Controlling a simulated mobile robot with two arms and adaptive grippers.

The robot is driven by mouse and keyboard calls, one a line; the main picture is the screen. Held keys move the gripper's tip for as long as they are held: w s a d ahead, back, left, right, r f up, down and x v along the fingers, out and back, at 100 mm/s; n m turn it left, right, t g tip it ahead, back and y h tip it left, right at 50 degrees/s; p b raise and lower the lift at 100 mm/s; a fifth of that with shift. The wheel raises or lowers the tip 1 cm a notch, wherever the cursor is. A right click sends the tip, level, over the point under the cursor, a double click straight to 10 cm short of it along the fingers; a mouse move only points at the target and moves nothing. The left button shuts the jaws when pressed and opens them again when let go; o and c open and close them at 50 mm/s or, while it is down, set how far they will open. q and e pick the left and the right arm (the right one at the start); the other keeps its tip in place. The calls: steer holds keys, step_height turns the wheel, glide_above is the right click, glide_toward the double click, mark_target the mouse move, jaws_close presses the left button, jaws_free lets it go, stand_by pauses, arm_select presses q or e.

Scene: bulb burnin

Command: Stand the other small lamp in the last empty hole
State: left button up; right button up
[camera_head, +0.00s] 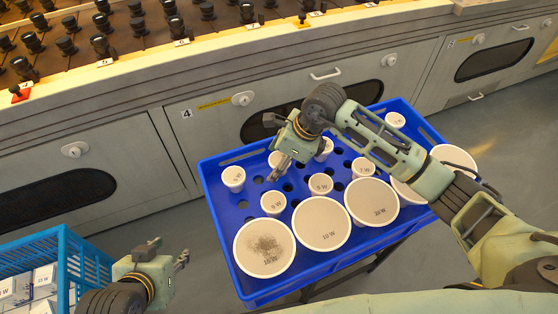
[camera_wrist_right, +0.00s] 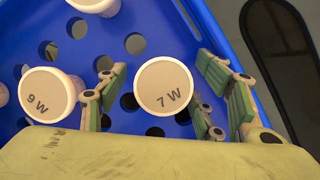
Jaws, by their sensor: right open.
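The blue tray (camera_head: 207,190) holds several small white lamps, including a 9 W lamp (camera_head: 233,178) at its left, another 9 W lamp (camera_head: 273,203) and a 7 W lamp (camera_head: 362,167). Bare dark holes show between them. My right gripper (camera_head: 277,172) is low over the tray's left part, partly covering a small lamp behind it. In the right wrist view, a 7 W lamp (camera_wrist_right: 163,87) appears between the spread fingers of that gripper (camera_wrist_right: 155,105), with a 9 W lamp (camera_wrist_right: 47,95) to its left. My left gripper (camera_head: 172,254) is open and empty, left of the tray.
Large white lamps line the tray's front, one (camera_head: 265,248) with a dark speckled patch. A blue crate (camera_head: 75,262) with white boxes stands at lower left. Grey cabinets (camera_head: 110,155) run behind the tray, with a rack of black sockets (camera_head: 103,46) on top.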

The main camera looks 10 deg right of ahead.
steer(key=shift+r, duration=0.1)
steer(key=v, duration=1.1)
steer(key=shift+d+r, duration=0.25)
steer(key=shift+r, duration=0.1)
